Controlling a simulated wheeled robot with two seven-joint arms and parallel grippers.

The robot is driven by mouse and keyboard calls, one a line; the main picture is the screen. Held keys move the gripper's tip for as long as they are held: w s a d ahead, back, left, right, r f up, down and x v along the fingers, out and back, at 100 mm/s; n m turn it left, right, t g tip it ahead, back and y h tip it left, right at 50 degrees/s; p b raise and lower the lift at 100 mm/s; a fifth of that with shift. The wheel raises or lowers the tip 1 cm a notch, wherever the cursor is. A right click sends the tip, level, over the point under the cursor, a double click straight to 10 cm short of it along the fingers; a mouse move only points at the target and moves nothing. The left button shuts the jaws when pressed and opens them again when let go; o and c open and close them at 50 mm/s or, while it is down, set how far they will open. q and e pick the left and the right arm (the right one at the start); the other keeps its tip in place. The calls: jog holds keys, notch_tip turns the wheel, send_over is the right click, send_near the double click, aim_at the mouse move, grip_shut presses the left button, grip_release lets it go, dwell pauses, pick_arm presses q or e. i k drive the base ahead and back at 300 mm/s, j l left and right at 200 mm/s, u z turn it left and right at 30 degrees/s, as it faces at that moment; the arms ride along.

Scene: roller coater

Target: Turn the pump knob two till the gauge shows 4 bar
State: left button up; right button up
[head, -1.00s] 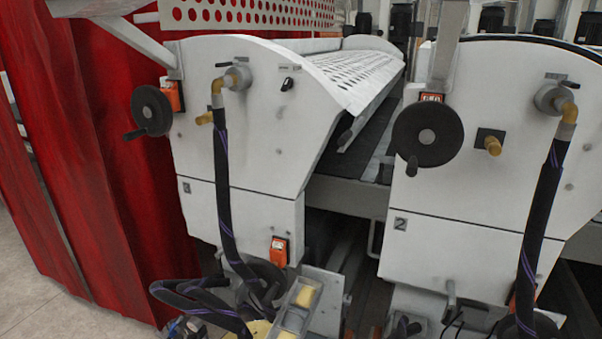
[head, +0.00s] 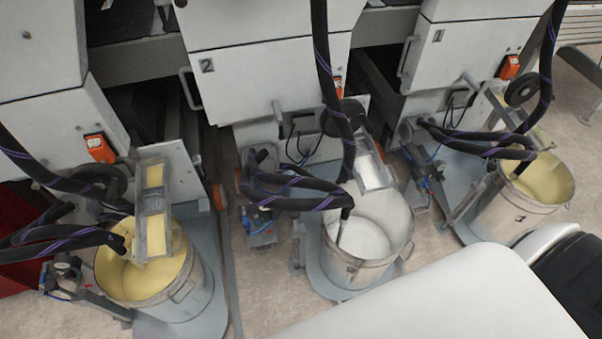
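The white machine unit marked 2 (head: 262,85) is at the upper middle of the head view. Below it stands a metal bucket (head: 372,262) holding white liquid, with dark hoses (head: 300,190) running into and over it. A small pump assembly (head: 260,226) with blue parts sits on the floor just left of this bucket. Its knob and gauge are too small to make out, so no reading can be told. Neither of my grippers is in view.
A bucket of yellow liquid (head: 184,292) stands at the left, and another (head: 512,214) stands at the right below unit 1 (head: 470,50). Dark hoses loop between the machines and buckets. A strip of floor (head: 262,285) is bare left of the middle bucket.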

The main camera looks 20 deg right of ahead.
aim_at(268, 217)
jog(key=z, duration=0.4)
jog(key=l, duration=0.65)
jog(key=k+l, duration=0.1)
jog(key=l, duration=0.6)
